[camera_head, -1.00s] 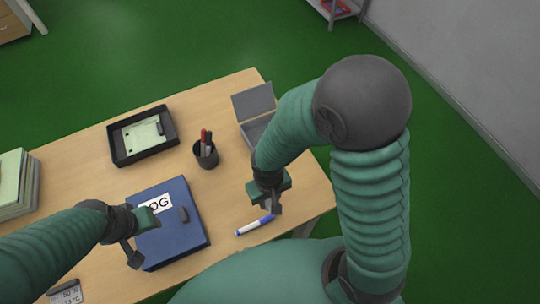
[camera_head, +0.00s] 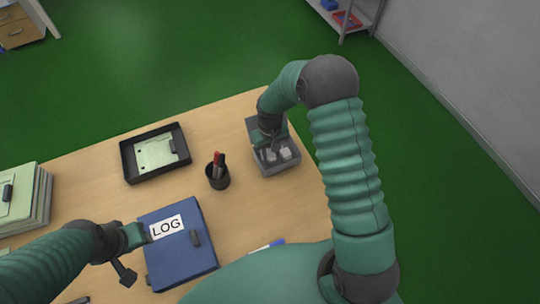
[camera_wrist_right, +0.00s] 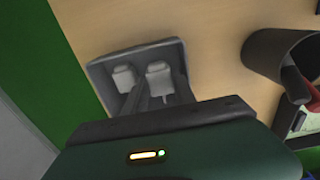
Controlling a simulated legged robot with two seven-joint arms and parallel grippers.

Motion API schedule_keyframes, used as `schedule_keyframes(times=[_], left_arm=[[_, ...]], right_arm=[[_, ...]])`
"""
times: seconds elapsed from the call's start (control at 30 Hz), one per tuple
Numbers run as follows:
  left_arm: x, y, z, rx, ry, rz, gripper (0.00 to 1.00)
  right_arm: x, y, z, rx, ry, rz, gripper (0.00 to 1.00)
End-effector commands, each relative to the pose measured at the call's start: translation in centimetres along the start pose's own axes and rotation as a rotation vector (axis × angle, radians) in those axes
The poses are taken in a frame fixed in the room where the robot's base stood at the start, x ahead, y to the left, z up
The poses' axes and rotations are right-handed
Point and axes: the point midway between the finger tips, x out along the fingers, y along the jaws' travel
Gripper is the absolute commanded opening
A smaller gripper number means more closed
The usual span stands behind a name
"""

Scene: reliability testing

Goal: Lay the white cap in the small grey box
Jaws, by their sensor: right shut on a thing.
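The small grey box (camera_head: 284,168) stands at the table's far right corner, its lid raised behind it; it also shows in the right wrist view (camera_wrist_right: 104,71). My right gripper (camera_head: 273,148) points down at the box, shut on a white cap (camera_wrist_right: 159,80) between its fingers. A second white piece (camera_wrist_right: 123,78) is beside it in the box. Whether the held cap touches the box floor is unclear. My left gripper (camera_head: 132,256) is open and empty by the left edge of the blue LOG binder (camera_head: 180,262).
A black pen cup (camera_head: 218,179) stands left of the grey box. A black tray (camera_head: 128,166) with a pale green item is farther left. A blue-white marker (camera_head: 266,246) lies at the front, partly hidden by my body.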

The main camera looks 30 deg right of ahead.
Motion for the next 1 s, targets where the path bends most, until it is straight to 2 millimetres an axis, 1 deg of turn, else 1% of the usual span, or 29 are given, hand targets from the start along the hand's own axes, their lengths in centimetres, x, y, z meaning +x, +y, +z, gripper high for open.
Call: schedule_keyframes(times=[0.1,0.17,0.47,0.5,0.53,0.83,0.93,1.0], left_arm=[[-0.1,0.0,0.0,0.0,0.0,0.0,0.4],[-0.1,0.0,0.0,0.0,0.0,0.0,0.4],[0.1,0.0,0.0,0.0,0.0,0.0,0.4],[0.0,0.0,0.0,0.0,0.0,0.0,0.4],[0.0,0.0,0.0,0.0,0.0,0.0,0.4],[-0.1,0.0,0.0,0.0,0.0,0.0,0.4],[0.0,0.0,0.0,0.0,0.0,0.0,0.4],[0.0,0.0,0.0,0.0,0.0,0.0,0.4]], right_arm=[[2.1,0.0,0.1,0.0,-0.003,0.0,0.0],[2.9,0.0,0.1,0.0,-0.003,0.0,0.0],[3.3,0.0,0.1,0.0,0.0,0.0,0.0],[3.2,0.0,0.1,0.001,0.0,0.001,0.37],[3.2,0.0,0.1,0.001,0.0,0.0,0.41],[3.0,0.0,0.0,0.0,0.0,0.0,0.41],[2.1,0.0,0.0,0.0,0.002,0.001,0.41],[0.7,0.0,-0.1,0.0,0.005,0.001,0.41]])
